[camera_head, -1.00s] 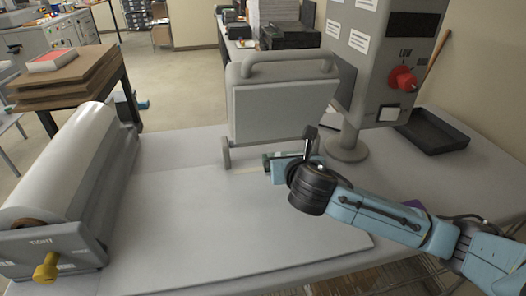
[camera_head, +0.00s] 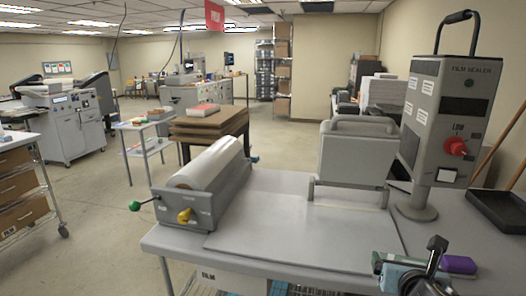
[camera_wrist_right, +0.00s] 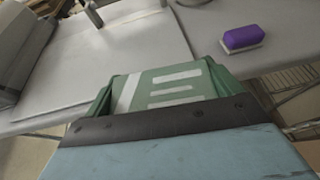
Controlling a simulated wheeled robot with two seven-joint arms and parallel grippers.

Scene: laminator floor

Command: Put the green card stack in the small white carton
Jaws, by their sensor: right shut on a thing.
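The green card stack (camera_wrist_right: 165,88), with white stripes on top, is held between the green fingers of my right gripper (camera_wrist_right: 160,92) in the right wrist view. In the head view my right gripper (camera_head: 387,266) is at the lower right, over the front right part of the grey table. It is shut on the stack, which is mostly hidden there. My left gripper is not in view. I cannot pick out a small white carton for certain in either view.
A purple block (camera_head: 458,264) lies close to the right gripper. The film sealer (camera_head: 440,125), a grey panel machine (camera_head: 355,155) and a film roll (camera_head: 207,165) stand on the table (camera_head: 290,185). Boards (camera_head: 208,126) are stacked behind. Open floor (camera_head: 110,215) lies to the left.

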